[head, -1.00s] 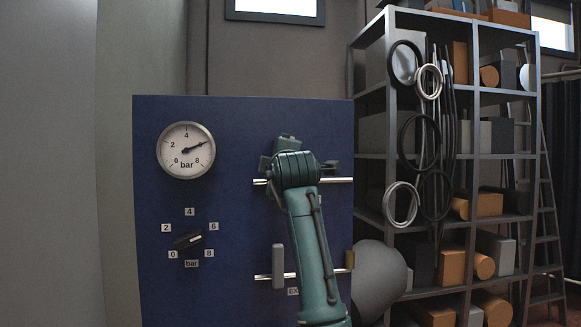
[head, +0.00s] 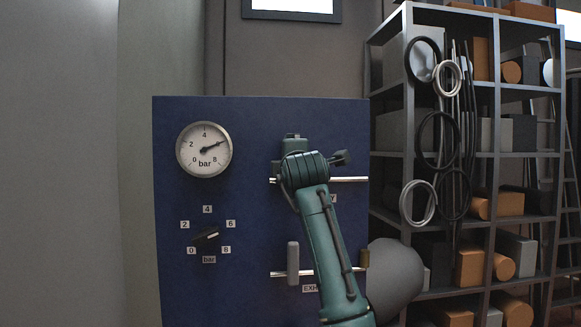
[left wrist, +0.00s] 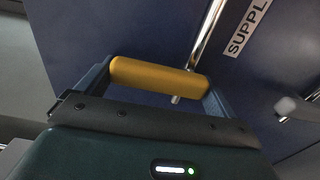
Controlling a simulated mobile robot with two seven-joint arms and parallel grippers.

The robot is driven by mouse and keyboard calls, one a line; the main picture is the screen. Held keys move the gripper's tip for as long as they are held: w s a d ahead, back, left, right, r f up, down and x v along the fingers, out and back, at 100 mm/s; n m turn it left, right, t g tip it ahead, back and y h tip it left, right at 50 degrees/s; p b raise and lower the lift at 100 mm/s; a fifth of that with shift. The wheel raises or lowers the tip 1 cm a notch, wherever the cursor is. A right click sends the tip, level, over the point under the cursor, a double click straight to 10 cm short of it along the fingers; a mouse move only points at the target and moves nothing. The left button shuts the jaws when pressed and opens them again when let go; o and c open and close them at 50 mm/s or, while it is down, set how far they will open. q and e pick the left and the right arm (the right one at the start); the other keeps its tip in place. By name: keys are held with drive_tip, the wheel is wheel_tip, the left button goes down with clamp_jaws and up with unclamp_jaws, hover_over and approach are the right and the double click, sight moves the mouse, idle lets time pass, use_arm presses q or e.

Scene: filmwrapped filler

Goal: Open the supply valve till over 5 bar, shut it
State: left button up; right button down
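The pressure gauge (head: 204,150) is at the upper left of the blue panel; its needle points up and right, near where 6 lies. My left gripper (left wrist: 158,80) is at the upper pipe (head: 345,179). In the left wrist view its two fingers meet the ends of the yellow valve handle (left wrist: 160,77), which lies crosswise to the pipe. The supply label (left wrist: 248,28) is partly visible beside it. In the head view my arm hides the handle and fingertips. My right gripper is not in view.
The black selector knob (head: 206,236) is below the gauge. A grey lever (head: 293,263) stands upright across the lower pipe, just left of my arm. A grey rounded object (head: 393,280) and a loaded shelf (head: 406,120) stand to the right.

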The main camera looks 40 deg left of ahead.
use_arm(q)
drive_tip(key=shift+o, duration=0.6)
drive_tip(key=shift+s, duration=0.1)
drive_tip(key=shift+d, duration=0.1)
drive_tip(key=b+v, duration=0.3)
drive_tip(key=v, duration=1)
